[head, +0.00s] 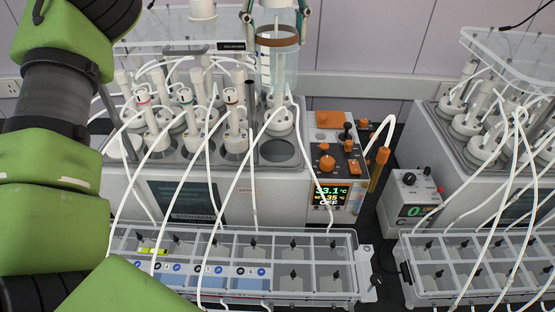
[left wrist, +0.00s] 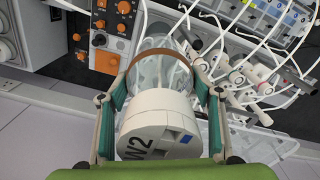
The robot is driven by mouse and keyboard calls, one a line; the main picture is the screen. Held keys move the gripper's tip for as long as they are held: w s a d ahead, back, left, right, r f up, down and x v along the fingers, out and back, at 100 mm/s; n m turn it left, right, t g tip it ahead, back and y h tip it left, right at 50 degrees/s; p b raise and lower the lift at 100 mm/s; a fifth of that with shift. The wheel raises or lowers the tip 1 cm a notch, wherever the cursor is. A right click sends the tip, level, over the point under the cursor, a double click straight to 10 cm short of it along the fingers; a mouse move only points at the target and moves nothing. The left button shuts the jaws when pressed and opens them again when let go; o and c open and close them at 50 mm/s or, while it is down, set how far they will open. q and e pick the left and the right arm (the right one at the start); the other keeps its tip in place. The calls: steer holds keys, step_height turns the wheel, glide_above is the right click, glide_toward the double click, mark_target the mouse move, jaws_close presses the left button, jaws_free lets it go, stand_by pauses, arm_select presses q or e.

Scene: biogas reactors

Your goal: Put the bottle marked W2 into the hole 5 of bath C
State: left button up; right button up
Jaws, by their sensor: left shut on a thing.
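My left gripper (head: 276,28) is shut on a clear glass bottle (head: 284,70) with a brown band, held upright above the right end of the near bath. In the left wrist view the bottle's white cap (left wrist: 155,118) carries the marking W2, and the gripper's green fingers (left wrist: 162,112) are on both sides of it. The near bath (head: 270,185) holds several white-capped bottles with tubes. An empty round hole (head: 279,153) shows at its front right. The bath's letter and hole numbers are too small to read. My right gripper is not in view.
A control panel (head: 327,195) with a lit display adjoins the bath's right side. Thin white tubes loop over the bath front and a grey compartment rack (head: 346,240). A second bath (head: 460,160) and a small grey box (head: 409,196) stand right. A clear shelf (head: 160,32) is behind.

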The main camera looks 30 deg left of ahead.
mark_target(278, 85)
arm_select(q)
steer(key=f, duration=0.3)
steer(key=f+b, duration=0.1)
steer(key=f, duration=0.3)
steer(key=f+b, duration=0.1)
steer(key=f, duration=0.3)
steer(key=shift+w+f, duration=0.2)
steer(key=shift+w, duration=0.15)
step_height(278, 85, down, 14)
steer(key=shift+s+f+p, duration=0.1)
steer(key=shift+p, duration=0.65)
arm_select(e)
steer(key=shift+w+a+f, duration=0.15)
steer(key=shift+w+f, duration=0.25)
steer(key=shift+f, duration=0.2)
arm_select(q)
steer(key=shift+f, duration=0.25)
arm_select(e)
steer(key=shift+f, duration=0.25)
arm_select(q)
steer(key=shift+f+b, duration=0.3)
steer(key=shift+b, duration=0.15)
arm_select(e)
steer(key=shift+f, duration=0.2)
arm_select(q)
steer(key=o, duration=1.7)
steer(key=shift+o, duration=0.2)
steer(key=shift+s, duration=0.1)
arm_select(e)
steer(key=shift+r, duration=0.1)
